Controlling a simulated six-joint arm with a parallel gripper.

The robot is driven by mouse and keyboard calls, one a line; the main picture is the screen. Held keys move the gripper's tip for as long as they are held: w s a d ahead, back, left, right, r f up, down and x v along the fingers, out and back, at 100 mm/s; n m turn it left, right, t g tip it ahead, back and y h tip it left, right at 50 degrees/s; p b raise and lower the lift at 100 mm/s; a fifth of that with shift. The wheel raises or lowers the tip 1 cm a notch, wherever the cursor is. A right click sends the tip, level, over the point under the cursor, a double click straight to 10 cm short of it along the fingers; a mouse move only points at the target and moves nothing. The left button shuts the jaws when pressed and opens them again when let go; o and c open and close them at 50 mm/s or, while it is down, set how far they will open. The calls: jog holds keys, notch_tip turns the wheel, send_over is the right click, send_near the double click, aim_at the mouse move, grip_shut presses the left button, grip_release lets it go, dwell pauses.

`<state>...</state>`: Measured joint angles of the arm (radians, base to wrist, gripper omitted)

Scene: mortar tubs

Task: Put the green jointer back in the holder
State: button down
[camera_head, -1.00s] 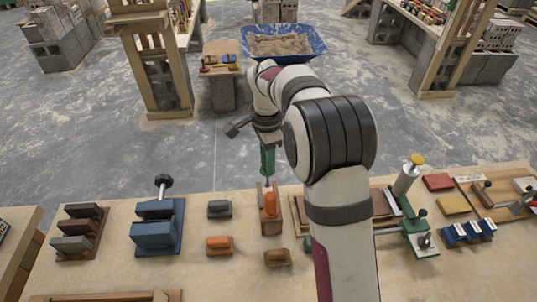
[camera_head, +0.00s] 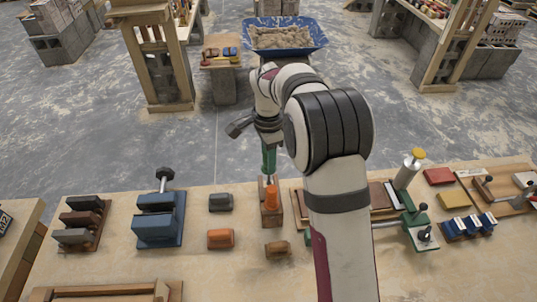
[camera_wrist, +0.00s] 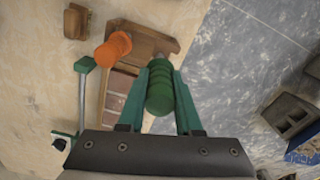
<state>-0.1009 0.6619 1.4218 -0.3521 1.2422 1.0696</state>
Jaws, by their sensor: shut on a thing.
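My gripper (camera_wrist: 160,82) is shut on the green jointer (camera_wrist: 160,95), gripping its ribbed handle between the two green fingers. In the head view the green jointer (camera_head: 268,160) hangs upright below my wrist, with a thin shaft pointing down at the back end of the holder. The holder (camera_head: 274,220) is a small wooden block near the bench's far edge, with an orange-handled tool (camera_head: 271,198) standing in it. In the wrist view the holder (camera_wrist: 155,42) lies just beyond the handle. The handle hides the jointer's lower end there, so I cannot tell whether it touches the holder.
A green-and-silver clamp device (camera_head: 415,215) stands to the right of my arm. Grey (camera_head: 220,202), orange (camera_head: 220,238) and brown (camera_head: 278,249) blocks lie around the holder. A blue vise-like block (camera_head: 158,220) is at left. Open floor lies behind the bench.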

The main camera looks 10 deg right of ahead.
aim_at(269, 181)
jog(key=shift+f, duration=0.75)
jog(key=shift+f, duration=1.2)
jog(key=shift+f, duration=0.75)
jog(key=c, duration=0.5)
grip_release()
jog(key=o, duration=0.5)
jog(key=shift+c, duration=0.2)
